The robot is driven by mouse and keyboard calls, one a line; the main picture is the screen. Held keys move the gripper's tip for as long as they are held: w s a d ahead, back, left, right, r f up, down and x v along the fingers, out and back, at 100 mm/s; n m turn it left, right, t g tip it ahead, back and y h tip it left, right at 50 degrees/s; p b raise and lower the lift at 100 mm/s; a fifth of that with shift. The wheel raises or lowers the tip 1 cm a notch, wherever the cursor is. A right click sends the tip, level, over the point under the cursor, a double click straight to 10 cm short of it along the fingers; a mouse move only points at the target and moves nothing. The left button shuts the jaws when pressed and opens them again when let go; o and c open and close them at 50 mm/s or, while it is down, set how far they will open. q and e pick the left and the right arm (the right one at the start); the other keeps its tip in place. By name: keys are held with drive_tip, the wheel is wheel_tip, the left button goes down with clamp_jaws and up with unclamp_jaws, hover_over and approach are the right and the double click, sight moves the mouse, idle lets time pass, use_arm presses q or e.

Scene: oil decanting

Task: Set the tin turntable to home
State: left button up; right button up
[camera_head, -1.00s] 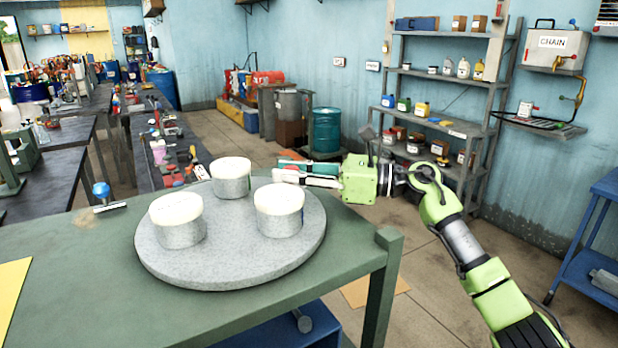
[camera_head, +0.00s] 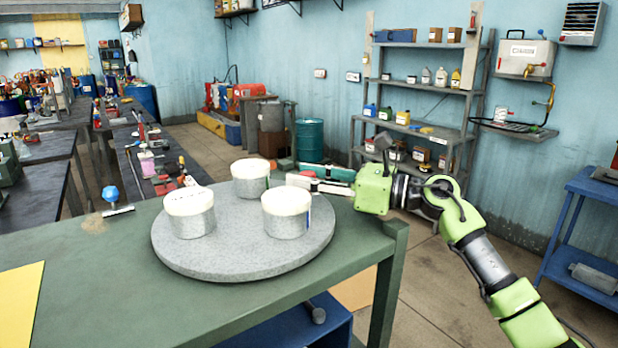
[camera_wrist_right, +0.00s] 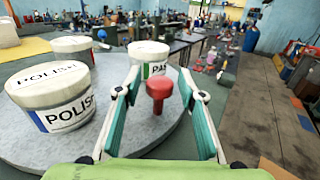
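The round grey turntable (camera_head: 240,258) lies on the green bench and carries three white-lidded tins. In the head view they stand at the left (camera_head: 190,215), back (camera_head: 251,180) and right (camera_head: 288,215). In the right wrist view the nearest tin (camera_wrist_right: 58,105) reads POLISH. A red knob (camera_wrist_right: 158,90) stands on the turntable near its rim. My right gripper (camera_wrist_right: 160,78) is open, its teal fingers on either side of the knob with visible gaps. In the head view the right gripper (camera_head: 292,172) reaches in from the right at the turntable's far right edge. My left gripper is out of view.
The green bench (camera_head: 100,270) has a yellow sheet (camera_head: 20,300) at its left and a blue-knobbed item (camera_head: 112,197) at its far edge. Dark workbenches stand behind. A grey shelf rack (camera_head: 415,90) and a blue cart (camera_head: 585,235) are at the right.

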drive_tip(key=shift+r, duration=5)
